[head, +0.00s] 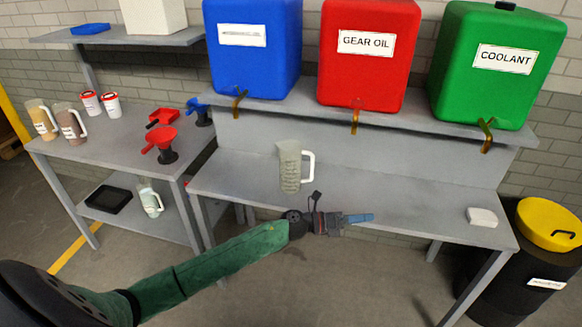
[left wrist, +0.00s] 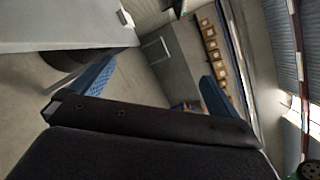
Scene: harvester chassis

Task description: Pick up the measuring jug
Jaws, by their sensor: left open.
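A clear measuring jug (head: 289,168) with a white handle on its right stands upright on the grey bench (head: 400,205), below and between the blue and red tanks. My left gripper (head: 360,218) is in front of the bench, nearer to me and to the right of the jug, with its blue fingers pointing right. It is apart from the jug. In the left wrist view its two blue fingers (left wrist: 158,72) are spread wide with nothing between them, and the jug does not show there. My right gripper is not in view.
A blue tank (head: 252,60), a red gear oil tank (head: 368,75) and a green coolant tank (head: 490,85) stand above the bench. A white block (head: 482,217) lies at its right. The left table (head: 115,145) holds jugs, cups and funnels; another jug (head: 150,200) stands below.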

